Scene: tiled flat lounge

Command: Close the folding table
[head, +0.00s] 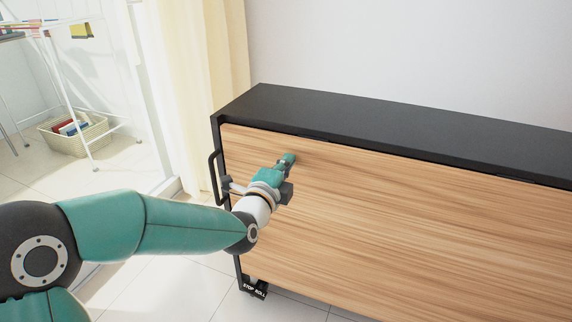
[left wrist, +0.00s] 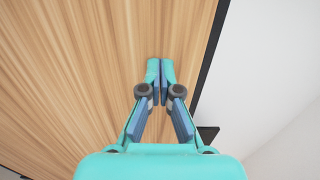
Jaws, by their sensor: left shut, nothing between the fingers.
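The folding table (head: 400,220) has a wood-grain leaf that hangs down at the front, below a black top strip (head: 400,128). A black handle (head: 214,177) is on its left end. My left gripper (head: 289,158) is shut and empty, in front of the upper left part of the leaf. In the left wrist view, the gripper (left wrist: 160,68) points at the wood leaf (left wrist: 80,70), near its dark edge (left wrist: 213,45). I cannot tell whether the fingertips touch the wood. My right gripper is not in view.
A caster marked "STOP ROLL" (head: 254,288) is under the table's left end. A cream curtain (head: 200,80) hangs behind it. A drying rack (head: 60,70) and a basket (head: 75,135) stand at the far left. The tiled floor (head: 165,295) is clear at the front left.

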